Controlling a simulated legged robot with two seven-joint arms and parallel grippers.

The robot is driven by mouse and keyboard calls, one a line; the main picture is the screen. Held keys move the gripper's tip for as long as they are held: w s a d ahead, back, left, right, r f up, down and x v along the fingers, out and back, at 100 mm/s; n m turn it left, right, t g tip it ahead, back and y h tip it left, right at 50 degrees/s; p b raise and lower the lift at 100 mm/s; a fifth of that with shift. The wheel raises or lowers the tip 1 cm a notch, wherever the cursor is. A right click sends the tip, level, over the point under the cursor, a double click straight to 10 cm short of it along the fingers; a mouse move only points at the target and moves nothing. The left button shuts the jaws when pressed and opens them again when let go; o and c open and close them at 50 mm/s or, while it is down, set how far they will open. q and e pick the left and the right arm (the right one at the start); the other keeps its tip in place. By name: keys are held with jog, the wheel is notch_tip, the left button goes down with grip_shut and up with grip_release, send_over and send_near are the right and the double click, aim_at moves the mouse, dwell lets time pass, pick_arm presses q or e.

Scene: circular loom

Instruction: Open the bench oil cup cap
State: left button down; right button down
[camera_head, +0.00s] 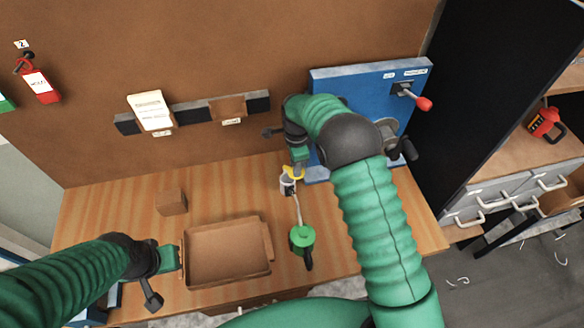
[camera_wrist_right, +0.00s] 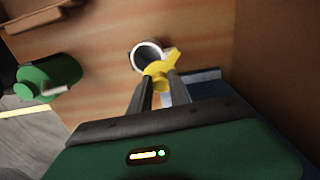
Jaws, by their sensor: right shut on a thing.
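The bench oil cup (camera_head: 287,185) is a small grey-white cup on the bench, below my right gripper. In the right wrist view the cup (camera_wrist_right: 147,57) shows a round rim with a dark opening. Its yellow cap (camera_wrist_right: 160,74) stands off to the near side of the rim, and it also shows in the head view (camera_head: 293,172). My right gripper (camera_wrist_right: 162,84) is shut on the yellow cap. My left gripper (camera_head: 168,257) is at the left edge of the cardboard tray, away from the cup; whether its jaws are apart is unclear.
A green oil can (camera_head: 302,238) with a thin spout stands just in front of the cup. A shallow cardboard tray (camera_head: 228,282) and a small brown block (camera_head: 171,203) are to the left. A blue panel (camera_head: 350,88) with a red-knobbed lever (camera_head: 423,103) rises behind my right arm.

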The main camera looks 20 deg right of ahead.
jog(key=shift+w+d+r+n, duration=0.1)
jog(key=shift+w+d+n, duration=0.15)
jog(key=shift+n, duration=0.5)
jog(key=shift+w+d+r+n, duration=0.1)
jog(key=shift+w+d+n, duration=0.15)
jog(key=shift+n, duration=0.45)
jog(key=shift+w+d+r+n, duration=0.15)
jog(key=shift+w+n, duration=0.2)
jog(key=shift+n, duration=0.4)
jog(key=c, duration=1.5)
grip_release()
jog(key=shift+o, duration=1.2)
jog(key=shift+f, duration=0.1)
jog(key=shift+o, duration=0.3)
jog(key=shift+s, duration=0.15)
jog(key=shift+f, duration=0.1)
notch_tip(320, 180, up, 17)
jog(key=b, duration=0.2)
jog(key=shift+b, duration=0.4)
